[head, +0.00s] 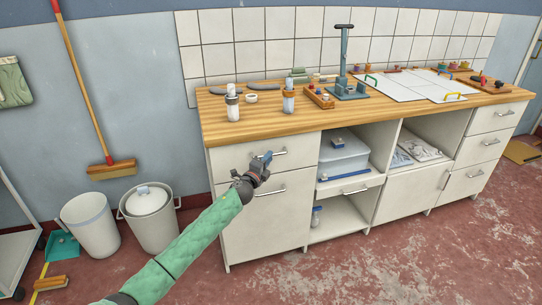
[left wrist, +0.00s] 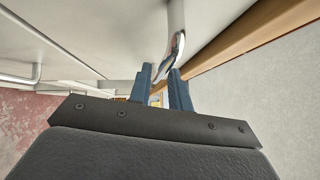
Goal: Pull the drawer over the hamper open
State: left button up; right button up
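The drawer over the hamper (head: 228,162) is the white front at the cabinet's upper left, under the wooden worktop. It looks shut. My right gripper is not in view.
The worktop (head: 290,128) holds bottles, a tool stand (head: 345,70) and white boards (head: 410,88). An open shelf with a plastic box (head: 342,155) is right of the drawer. Two bins (head: 92,225) stand left of the cabinet. The red floor in front is clear.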

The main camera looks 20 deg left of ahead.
pick_arm(q)
jog(key=shift+x, duration=1.25)
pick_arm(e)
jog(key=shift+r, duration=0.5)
pick_arm(q)
jog(key=shift+c, duration=0.2)
grip_shut()
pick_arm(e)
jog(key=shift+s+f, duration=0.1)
